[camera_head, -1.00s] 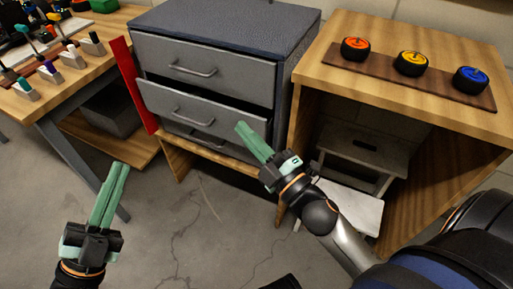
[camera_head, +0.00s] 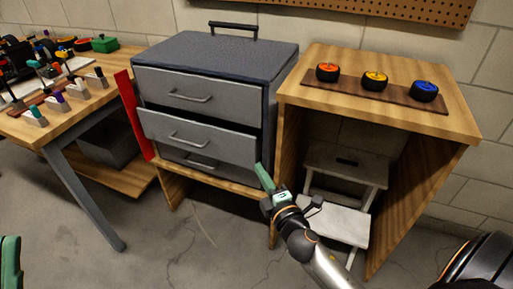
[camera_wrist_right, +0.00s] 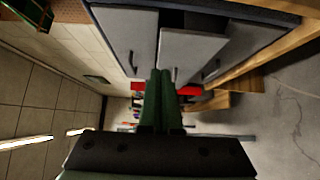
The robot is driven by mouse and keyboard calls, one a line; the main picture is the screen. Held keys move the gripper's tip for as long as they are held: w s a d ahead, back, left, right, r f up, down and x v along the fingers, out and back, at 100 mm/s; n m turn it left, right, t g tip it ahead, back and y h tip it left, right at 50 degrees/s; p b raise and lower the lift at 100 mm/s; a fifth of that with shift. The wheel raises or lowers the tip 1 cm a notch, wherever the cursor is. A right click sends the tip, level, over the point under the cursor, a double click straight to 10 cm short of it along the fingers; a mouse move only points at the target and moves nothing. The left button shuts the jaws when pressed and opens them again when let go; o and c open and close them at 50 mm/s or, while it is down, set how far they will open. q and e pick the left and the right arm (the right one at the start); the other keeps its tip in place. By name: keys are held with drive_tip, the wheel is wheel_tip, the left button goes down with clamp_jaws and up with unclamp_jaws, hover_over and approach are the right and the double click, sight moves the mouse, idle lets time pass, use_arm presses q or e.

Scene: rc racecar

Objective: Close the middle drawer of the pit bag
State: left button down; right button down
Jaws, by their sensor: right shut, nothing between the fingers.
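The pit bag (camera_head: 222,55) is a grey cabinet with a blue-grey top and stacked drawers with bar handles. Its middle drawer (camera_head: 215,137) stands pulled out, with a dark gap above its front. The top drawer (camera_head: 185,88) looks shut. My right gripper (camera_head: 260,168) has green fingers, shut and empty, at the lower right corner of the middle drawer's front; contact is unclear. In the right wrist view the shut fingers (camera_wrist_right: 160,75) point toward the protruding middle drawer (camera_wrist_right: 192,48). My left gripper (camera_head: 11,265) shows only partly at the lower left edge; its jaw is cut off.
A red panel (camera_head: 134,115) stands left of the bag, beside a wooden workbench (camera_head: 60,122) with tools. At right, a wooden table (camera_head: 450,118) carries three coloured wheels on a board (camera_head: 348,84), with a step stool (camera_head: 345,170) underneath. The floor in front is clear.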

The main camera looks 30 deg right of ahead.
approach(252, 138)
drive_tip(key=w+a, duration=0.3)
drive_tip(key=w, duration=0.1)
drive_tip(key=d, duration=0.1)
drive_tip(key=w+d, duration=0.1)
drive_tip(key=shift+w+d+f+b, duration=0.15)
drive_tip(key=shift+d+f+b, duration=0.1)
drive_tip(key=shift+b, duration=0.15)
drive_tip(key=shift+w+d+r, duration=0.1)
drive_tip(key=shift+w+d, duration=0.3)
drive_tip(key=shift+d, duration=0.05)
drive_tip(key=shift+d, duration=0.1)
drive_tip(key=shift+w+d, duration=0.75)
drive_tip(key=shift+d, duration=0.15)
